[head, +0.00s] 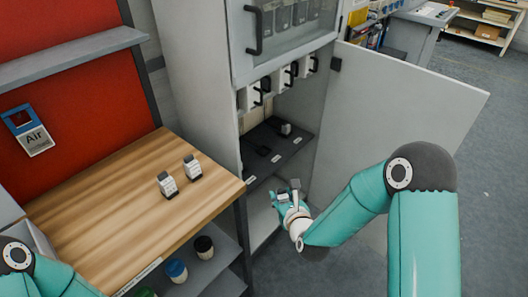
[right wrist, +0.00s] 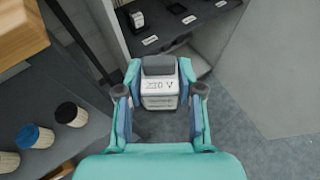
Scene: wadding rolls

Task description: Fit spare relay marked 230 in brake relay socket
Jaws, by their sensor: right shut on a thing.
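My right gripper (head: 291,203) is shut on a white relay with a dark grey cap, in front of the open cabinet. In the right wrist view the relay (right wrist: 160,88) sits between both fingers, and its face reads "230 V". The dark socket shelf (head: 297,148) in the cabinet is beyond and above the gripper, apart from the relay. One relay (right wrist: 137,19) stands on that shelf, and an empty-looking dark socket (right wrist: 177,8) lies beside it. The small socket labels are too small to read. My left gripper is out of view; only its arm shows at lower left.
Two more relays, one nearer (head: 167,186) and one farther (head: 192,168), stand on the wooden bench (head: 110,215). Blue (head: 176,270) and black-topped (head: 204,246) containers stand on the shelf below. The cabinet door (head: 400,105) is open to the right.

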